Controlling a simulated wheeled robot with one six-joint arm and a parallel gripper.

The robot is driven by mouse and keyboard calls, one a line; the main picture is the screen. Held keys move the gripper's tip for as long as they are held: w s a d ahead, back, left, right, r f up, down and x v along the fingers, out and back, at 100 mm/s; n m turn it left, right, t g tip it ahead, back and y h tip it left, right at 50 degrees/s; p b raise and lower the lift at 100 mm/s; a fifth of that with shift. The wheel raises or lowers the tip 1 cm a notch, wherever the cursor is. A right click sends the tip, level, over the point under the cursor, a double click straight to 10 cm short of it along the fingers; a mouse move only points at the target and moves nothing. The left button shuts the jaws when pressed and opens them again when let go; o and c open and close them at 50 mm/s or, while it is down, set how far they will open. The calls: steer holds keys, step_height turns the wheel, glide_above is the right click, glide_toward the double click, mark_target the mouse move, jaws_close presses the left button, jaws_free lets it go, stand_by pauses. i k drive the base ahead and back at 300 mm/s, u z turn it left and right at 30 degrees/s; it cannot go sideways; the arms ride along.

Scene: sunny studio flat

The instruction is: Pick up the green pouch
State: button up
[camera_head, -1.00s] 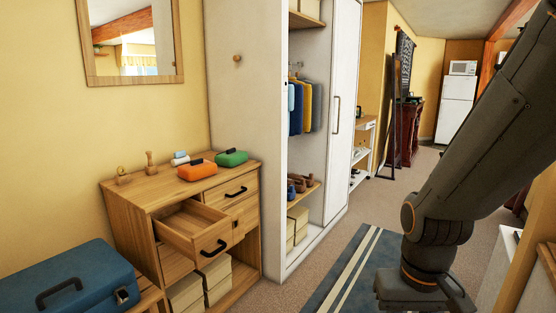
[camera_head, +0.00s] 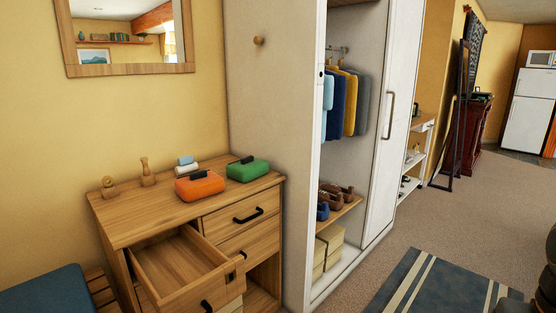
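The green pouch (camera_head: 248,170) lies on top of the wooden dresser (camera_head: 134,224), near its back right corner by the white wardrobe side. It has a dark strip on its top. An orange pouch (camera_head: 200,186) of similar shape lies just to its left and nearer. My gripper is outside the view. Only a dark part of my arm shows at the lower right edge.
The dresser's top left drawer (camera_head: 182,269) is pulled out and looks empty. An open wardrobe (camera_head: 352,170) is at right. A striped rug (camera_head: 432,288) lies on the floor.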

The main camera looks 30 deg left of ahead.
mark_target(244, 169)
steer(key=u, duration=0.1)
steer(key=i, duration=1.55)
steer(key=u, duration=1.15)
steer(key=i, duration=1.1)
steer(key=u, duration=1.1)
steer(key=i, duration=0.25)
steer(key=u, duration=0.05)
